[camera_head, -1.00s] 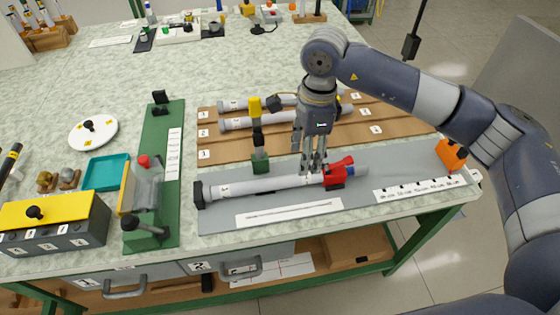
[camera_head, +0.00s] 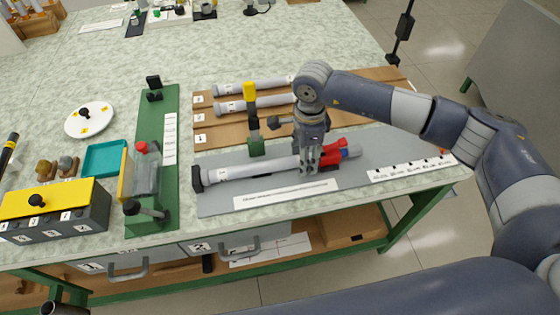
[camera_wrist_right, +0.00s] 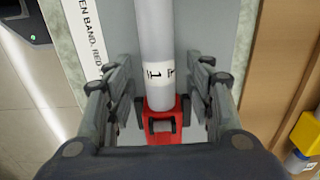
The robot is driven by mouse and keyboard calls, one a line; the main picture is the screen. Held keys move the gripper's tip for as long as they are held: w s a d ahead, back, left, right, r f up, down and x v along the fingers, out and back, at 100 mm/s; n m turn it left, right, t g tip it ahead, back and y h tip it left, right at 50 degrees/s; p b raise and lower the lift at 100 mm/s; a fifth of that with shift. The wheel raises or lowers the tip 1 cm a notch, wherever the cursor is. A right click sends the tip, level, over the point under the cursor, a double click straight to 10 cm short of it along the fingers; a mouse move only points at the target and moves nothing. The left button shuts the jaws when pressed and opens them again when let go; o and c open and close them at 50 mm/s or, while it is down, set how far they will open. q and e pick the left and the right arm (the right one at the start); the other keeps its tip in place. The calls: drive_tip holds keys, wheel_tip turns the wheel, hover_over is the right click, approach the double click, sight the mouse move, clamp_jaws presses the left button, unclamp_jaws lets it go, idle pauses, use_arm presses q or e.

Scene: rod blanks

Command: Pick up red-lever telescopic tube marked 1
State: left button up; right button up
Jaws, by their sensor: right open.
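The grey telescopic tube (camera_head: 250,170) lies along a grey board at the front of the bench. Its red lever clamp (camera_head: 336,153) is toward its right end, with a blue part beside it. In the right wrist view, the tube (camera_wrist_right: 155,30) carries a white label marked 1, and its red clamp (camera_wrist_right: 160,122) sits just below. My right gripper (camera_head: 308,168) is down at the tube, just left of the clamp. In the wrist view its open fingers (camera_wrist_right: 165,85) stand on both sides of the tube; I cannot tell whether they touch it. My left gripper is out of view.
More grey tubes (camera_head: 250,88) lie on the brown rack (camera_head: 220,130) at the back. A green fixture (camera_head: 165,200) is to the left. A printed strip (camera_head: 285,194) lies in front of the tube.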

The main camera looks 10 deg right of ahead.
drive_tip(key=shift+c, duration=1.1)
drive_tip(key=c, duration=0.7)
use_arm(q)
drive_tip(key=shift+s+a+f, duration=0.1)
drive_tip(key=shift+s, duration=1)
use_arm(e)
drive_tip(key=shift+r, duration=0.1)
